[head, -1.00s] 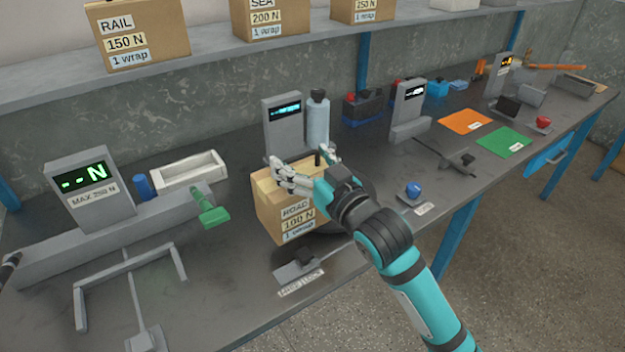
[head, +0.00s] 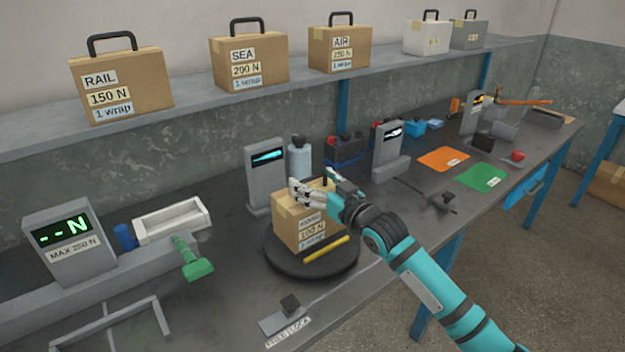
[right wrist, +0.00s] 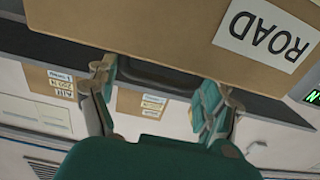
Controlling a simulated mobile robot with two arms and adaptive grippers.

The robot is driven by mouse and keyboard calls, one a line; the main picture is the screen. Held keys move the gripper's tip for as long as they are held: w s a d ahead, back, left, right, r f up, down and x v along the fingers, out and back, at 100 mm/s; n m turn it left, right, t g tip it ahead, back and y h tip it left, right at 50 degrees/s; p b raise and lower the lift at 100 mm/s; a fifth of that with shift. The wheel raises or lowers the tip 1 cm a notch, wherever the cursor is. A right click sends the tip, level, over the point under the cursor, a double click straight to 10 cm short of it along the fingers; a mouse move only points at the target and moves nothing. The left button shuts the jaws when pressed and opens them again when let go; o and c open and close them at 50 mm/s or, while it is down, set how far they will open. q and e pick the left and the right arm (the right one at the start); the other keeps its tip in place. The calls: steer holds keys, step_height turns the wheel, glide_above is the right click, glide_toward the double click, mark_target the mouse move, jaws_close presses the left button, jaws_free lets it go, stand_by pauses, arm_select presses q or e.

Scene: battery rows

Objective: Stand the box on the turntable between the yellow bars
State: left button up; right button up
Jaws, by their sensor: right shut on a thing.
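The cardboard ROAD box (head: 290,229), marked 100 N, is upright over the round dark turntable (head: 290,267) in the head view. I cannot tell whether its base touches the disc. One yellow bar (head: 326,249) shows along the box's front right side; any other bar is hidden. My right gripper (head: 322,190) is at the top of the box, shut on its dark handle. The right wrist view shows the handle (right wrist: 155,75) between the fingers and the box (right wrist: 150,25) with its ROAD label. My left gripper is not in view.
A grey display post (head: 264,180) and a grey-blue bottle (head: 300,160) stand close behind the turntable. The force gauge (head: 65,245) and green handle (head: 195,262) are at left. A FREE/LOCK switch (head: 290,305) lies in front. Other boxes stand on the shelf.

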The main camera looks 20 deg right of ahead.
steer(key=shift+f, duration=0.8)
steer(key=o, duration=1.3)
steer(key=shift+f, duration=0.4)
steer(key=shift+c, duration=0.2)
steer(key=o, duration=0.3)
steer(key=shift+s+r, duration=0.1)
steer(key=shift+s, duration=0.05)
steer(key=v, duration=1.2)
steer(key=shift+b, duration=0.4)
steer(key=shift+r, duration=0.1)
